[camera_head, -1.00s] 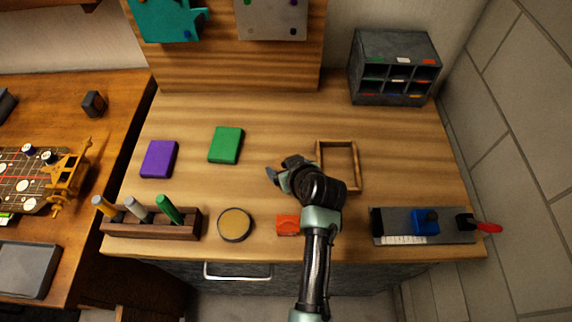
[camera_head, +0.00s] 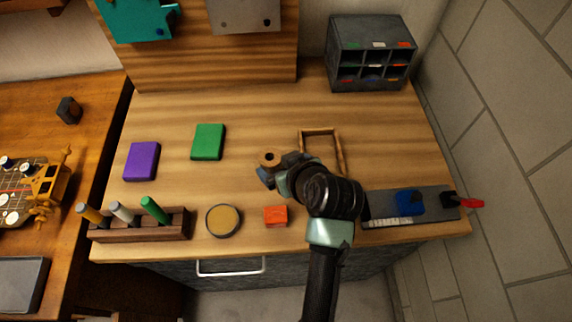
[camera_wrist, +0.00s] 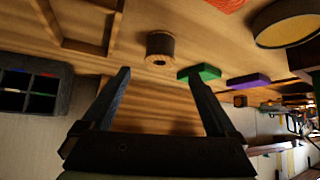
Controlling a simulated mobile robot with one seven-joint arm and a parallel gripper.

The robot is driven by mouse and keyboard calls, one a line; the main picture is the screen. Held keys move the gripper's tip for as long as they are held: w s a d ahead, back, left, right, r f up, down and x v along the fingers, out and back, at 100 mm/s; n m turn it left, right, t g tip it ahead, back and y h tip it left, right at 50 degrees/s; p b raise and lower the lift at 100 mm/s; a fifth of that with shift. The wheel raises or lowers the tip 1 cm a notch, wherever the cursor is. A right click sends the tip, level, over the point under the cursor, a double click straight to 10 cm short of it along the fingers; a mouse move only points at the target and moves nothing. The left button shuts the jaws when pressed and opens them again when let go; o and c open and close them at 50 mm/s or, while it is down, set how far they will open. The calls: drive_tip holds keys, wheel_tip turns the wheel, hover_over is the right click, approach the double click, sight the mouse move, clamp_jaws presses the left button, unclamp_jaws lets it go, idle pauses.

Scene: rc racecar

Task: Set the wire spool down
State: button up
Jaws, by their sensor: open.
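The wire spool (camera_head: 269,158), with a tan round top and a centre hole, stands upright on the wooden bench top, just beyond my gripper's tips. In the wrist view the spool (camera_wrist: 160,50) has a dark wound body and appears ahead of the gap between my fingers, apart from both. My gripper (camera_head: 266,175) is low over the bench, left of the wooden frame. The wrist view shows its two fingers (camera_wrist: 158,78) spread wide with nothing between them.
The empty wooden frame (camera_head: 319,132) lies right of the spool. Green (camera_head: 208,142) and purple (camera_head: 141,161) blocks lie to the left. An orange-red block (camera_head: 275,216), round tin (camera_head: 223,220) and tool rack (camera_head: 140,226) line the front. A compartment box (camera_head: 372,53) stands at the back.

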drive_tip(key=w+r+m+t+h, duration=0.1)
drive_tip(key=w+r+t, duration=0.25)
drive_tip(key=r, duration=1.15)
drive_tip(key=w+r+m+t+h, duration=0.15)
drive_tip(key=r+t, duration=0.35)
drive_tip(key=r, duration=0.9)
drive_tip(key=s+r+t, duration=0.3)
drive_tip(key=s+r, duration=0.1)
drive_tip(key=r, duration=0.5)
drive_tip(key=s+a+r+m+t, duration=0.1)
drive_tip(key=s+r+t, duration=0.3)
drive_tip(key=r, duration=0.6)
drive_tip(key=s+a+r+m+t, duration=0.1)
drive_tip(key=s+r+t, duration=0.2)
drive_tip(key=s+r, duration=0.3)
wheel_tip(320, 180, up, 4)
drive_tip(key=shift+r+h, duration=0.1)
drive_tip(key=shift+h, duration=0.35)
drive_tip(key=shift+d+t, duration=0.1)
drive_tip(key=shift+t, duration=0.15)
